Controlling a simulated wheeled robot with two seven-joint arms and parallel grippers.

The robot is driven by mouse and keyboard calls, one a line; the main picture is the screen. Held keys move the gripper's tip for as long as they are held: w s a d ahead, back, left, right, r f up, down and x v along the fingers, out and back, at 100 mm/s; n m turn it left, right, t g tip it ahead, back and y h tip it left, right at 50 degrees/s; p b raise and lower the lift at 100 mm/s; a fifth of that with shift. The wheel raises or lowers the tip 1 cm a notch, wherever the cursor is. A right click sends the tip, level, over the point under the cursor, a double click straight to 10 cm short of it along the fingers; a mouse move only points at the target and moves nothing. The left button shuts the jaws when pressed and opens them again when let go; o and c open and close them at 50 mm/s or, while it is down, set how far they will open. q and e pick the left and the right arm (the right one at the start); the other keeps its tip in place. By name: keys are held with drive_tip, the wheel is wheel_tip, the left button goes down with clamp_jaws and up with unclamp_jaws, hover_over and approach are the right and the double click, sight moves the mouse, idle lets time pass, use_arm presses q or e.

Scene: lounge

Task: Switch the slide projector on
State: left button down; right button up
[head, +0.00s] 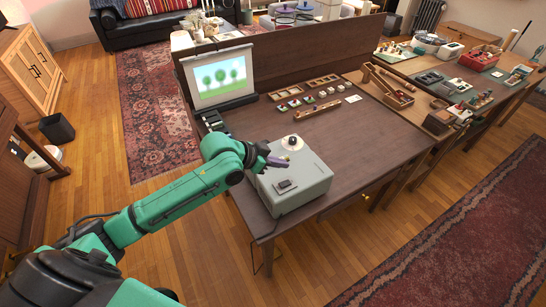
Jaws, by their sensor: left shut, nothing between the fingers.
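The slide projector (305,185) is a pale grey box near the left front edge of the brown table. A dark knob with a bright glow around it (293,142) is at its far end, and a dark switch-like part (284,186) is on its top near the front. My left gripper (284,162) is shut and empty, just over the projector's left side; I cannot tell if it touches. My right gripper is not in view.
Small slides and wooden trays (318,82) lie at the back of the table (380,140). A wooden toolbox (388,88) stands at the right. The table's right front is clear. A second table with several items stands beyond.

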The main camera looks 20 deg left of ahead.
use_arm(q)
drive_tip(key=v, duration=0.4)
drive_tip(key=shift+w+d+r, duration=0.15)
drive_tip(key=shift+w+r, duration=0.05)
drive_tip(key=shift+r, duration=0.2)
